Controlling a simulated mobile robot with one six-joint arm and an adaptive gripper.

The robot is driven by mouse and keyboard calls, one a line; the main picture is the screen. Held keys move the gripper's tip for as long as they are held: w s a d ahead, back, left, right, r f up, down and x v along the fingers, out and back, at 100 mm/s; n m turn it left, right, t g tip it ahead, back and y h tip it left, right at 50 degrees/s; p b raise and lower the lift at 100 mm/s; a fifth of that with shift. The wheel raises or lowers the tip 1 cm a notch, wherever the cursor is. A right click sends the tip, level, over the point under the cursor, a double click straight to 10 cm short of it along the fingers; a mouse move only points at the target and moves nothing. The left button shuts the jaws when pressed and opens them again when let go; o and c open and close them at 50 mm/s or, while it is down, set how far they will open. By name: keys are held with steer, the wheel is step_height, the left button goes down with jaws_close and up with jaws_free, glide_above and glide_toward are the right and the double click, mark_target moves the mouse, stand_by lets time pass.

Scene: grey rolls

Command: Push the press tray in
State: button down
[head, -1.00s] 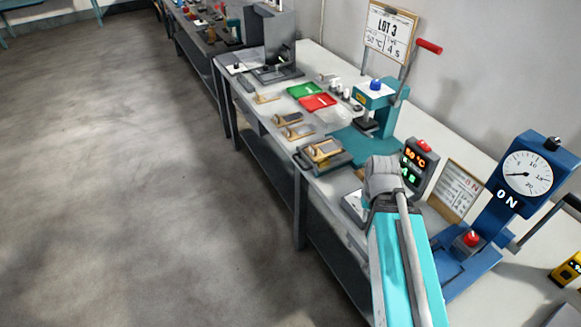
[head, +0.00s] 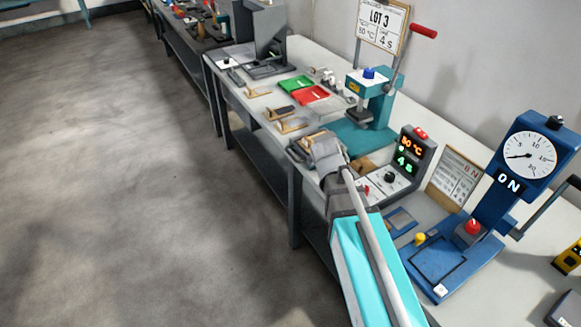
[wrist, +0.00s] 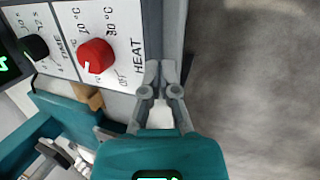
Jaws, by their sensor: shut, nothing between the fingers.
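The press tray (head: 298,154) is a dark tray with a tan and grey mould on it. In the head view it sticks out toward the bench's front edge, partly hidden behind my arm. The teal press (head: 378,106), with a blue knob and a red-handled lever, stands behind it; a teal part (wrist: 62,118) shows at the lower left of the wrist view. My gripper (wrist: 161,67) is shut and empty, at the edge of the control panel (wrist: 100,35) in the wrist view. The head view hides my fingertips, so contact with the tray cannot be told.
The heater box (head: 414,150) reads 80 °C and 4 s. A blue gauge press (head: 485,215) stands to the right. Green (head: 296,84) and red (head: 310,95) trays and several small moulds lie farther along the bench. The floor left of the bench is clear.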

steer(key=w+a+n+t+h+b, duration=0.3)
steer(key=a+n, duration=0.3)
steer(key=a, duration=0.3)
steer(key=w+a+n+t+h+b, duration=0.2)
steer(key=w+a+n+b, duration=0.2)
steer(key=a, duration=0.6)
steer(key=w+a+n+t+h+b, duration=0.3)
steer(key=a+n+b, duration=0.2)
steer(key=a+n, duration=0.3)
steer(key=shift+w+a+t+h, duration=0.2)
steer(key=shift+a+t+h, duration=0.1)
steer(key=shift+a, duration=0.75)
steer(key=shift+d+b, duration=0.1)
steer(key=shift+b, duration=0.2)
steer(key=b+x, duration=0.3)
steer(key=x, duration=1.1)
